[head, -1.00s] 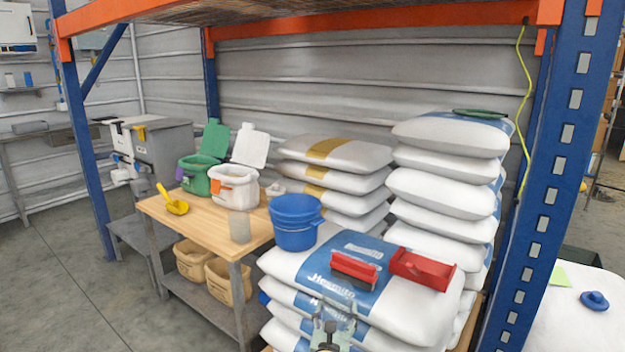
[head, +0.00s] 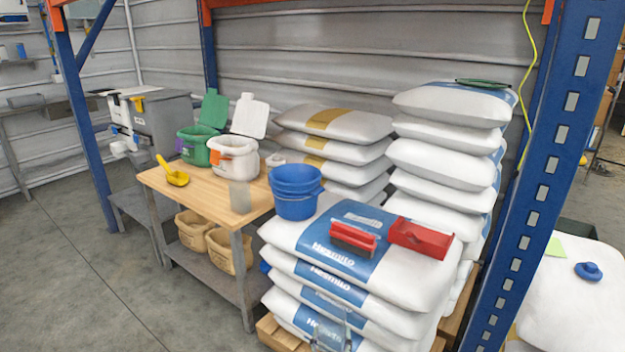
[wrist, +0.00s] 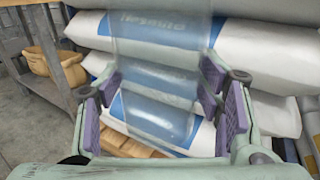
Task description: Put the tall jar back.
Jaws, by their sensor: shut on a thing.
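My gripper (wrist: 168,108) is shut on a tall, clear bluish jar (wrist: 158,75) in the wrist view, with purple pads on both sides of it. The jar is see-through, and the sacks show behind it. In the head view my gripper (head: 331,335) is at the bottom edge, in front of the near sack stack, and the jar is hard to make out. Another translucent grey cylinder (head: 240,197) stands at the near right part of the wooden bench top (head: 205,190).
A green tub (head: 196,150), white tub (head: 234,158) and yellow scoop (head: 172,172) are on the bench. A blue post (head: 540,190) rises at right.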

